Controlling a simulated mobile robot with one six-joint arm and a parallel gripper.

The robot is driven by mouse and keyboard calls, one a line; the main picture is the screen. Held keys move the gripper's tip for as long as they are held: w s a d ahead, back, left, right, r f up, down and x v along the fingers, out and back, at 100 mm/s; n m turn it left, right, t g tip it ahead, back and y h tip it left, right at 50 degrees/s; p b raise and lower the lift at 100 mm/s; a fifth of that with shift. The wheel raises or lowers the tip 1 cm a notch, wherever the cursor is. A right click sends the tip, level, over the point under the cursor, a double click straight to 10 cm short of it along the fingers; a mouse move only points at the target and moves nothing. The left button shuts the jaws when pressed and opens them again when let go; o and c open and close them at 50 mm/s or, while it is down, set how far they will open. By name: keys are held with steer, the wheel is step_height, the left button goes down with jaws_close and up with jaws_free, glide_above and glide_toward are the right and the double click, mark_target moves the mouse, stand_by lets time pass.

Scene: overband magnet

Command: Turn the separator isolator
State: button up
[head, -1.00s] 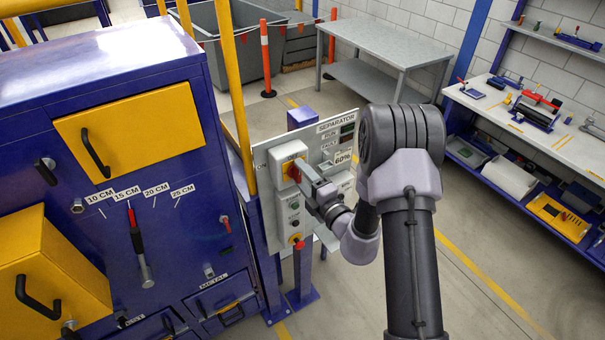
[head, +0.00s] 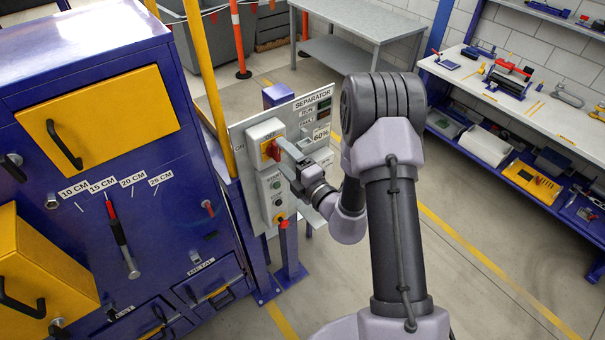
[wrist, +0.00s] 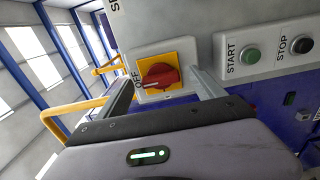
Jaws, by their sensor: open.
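The separator isolator is a red rotary handle (head: 270,149) on a yellow plate, set in a light grey box (head: 264,135) on the separator panel. In the wrist view the red handle (wrist: 160,76) sits on its yellow plate with the word OFF at the plate's left edge. My gripper (head: 284,151) is at the front of the isolator. In the wrist view my gripper (wrist: 165,84) is open, with one finger on each side of the handle. I cannot tell whether either finger touches it.
Below the isolator are start and stop buttons; the green start button (wrist: 251,55) shows near the right finger. A blue cabinet (head: 70,215) with yellow doors stands left of the panel. A yellow post (head: 196,70) rises beside it. Floor is clear to the right, before a workbench (head: 520,95).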

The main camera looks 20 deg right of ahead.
steer(key=p+v, duration=0.1)
steer(key=v, duration=1.4)
steer(key=shift+s+p, duration=0.25)
steer(key=shift+p, duration=0.05)
steer(key=shift+d, duration=0.1)
